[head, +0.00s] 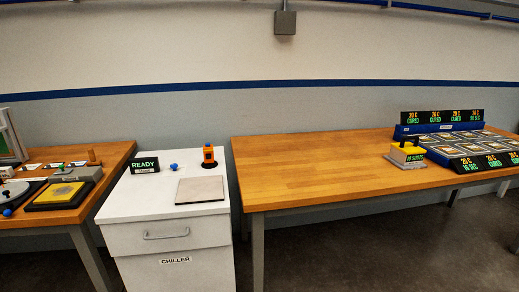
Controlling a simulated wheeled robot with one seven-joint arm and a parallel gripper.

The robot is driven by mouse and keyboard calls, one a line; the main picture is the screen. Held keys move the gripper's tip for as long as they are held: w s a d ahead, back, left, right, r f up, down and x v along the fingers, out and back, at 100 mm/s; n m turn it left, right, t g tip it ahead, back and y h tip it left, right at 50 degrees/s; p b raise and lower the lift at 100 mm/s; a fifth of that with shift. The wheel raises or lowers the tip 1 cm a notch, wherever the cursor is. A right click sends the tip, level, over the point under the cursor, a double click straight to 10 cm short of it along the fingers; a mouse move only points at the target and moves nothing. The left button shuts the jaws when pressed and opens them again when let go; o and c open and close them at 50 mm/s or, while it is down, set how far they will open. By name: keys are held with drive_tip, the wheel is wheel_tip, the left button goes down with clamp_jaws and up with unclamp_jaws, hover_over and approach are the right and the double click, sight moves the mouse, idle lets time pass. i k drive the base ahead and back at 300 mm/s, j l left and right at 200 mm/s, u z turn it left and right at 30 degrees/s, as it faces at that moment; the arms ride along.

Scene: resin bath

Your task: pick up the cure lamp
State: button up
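No label in the head view names the cure lamp, and I cannot tell for sure which thing it is. One candidate is a yellow and black block (407,151) with a small green-lit display on its front; it sits on a grey plate (404,163) on the right wooden table, just left of the tray rack. The other is a small upright orange device (209,154) on a round black base (209,165) on top of the white chiller cabinet. Both stand free, with nothing holding them. My gripper is not in view.
The right wooden table (310,165) is bare on its left and middle. A blue rack (437,129) with lit displays and several trays fills its right end. The chiller (165,235) top holds a READY sign (145,164), a blue knob (174,167) and a flat plate (200,190). The left table (110,158) is cluttered.

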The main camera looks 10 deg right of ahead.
sight(404, 154)
drive_tip(key=i+z, duration=0.15)
drive_tip(key=i, duration=0.3)
drive_tip(key=i+j+z, duration=0.15)
drive_tip(key=i, duration=0.3)
drive_tip(key=i+j+z, duration=0.1)
drive_tip(key=i, duration=0.35)
drive_tip(key=i+j+z, duration=0.15)
drive_tip(key=i+j, duration=0.15)
drive_tip(key=i, duration=0.1)
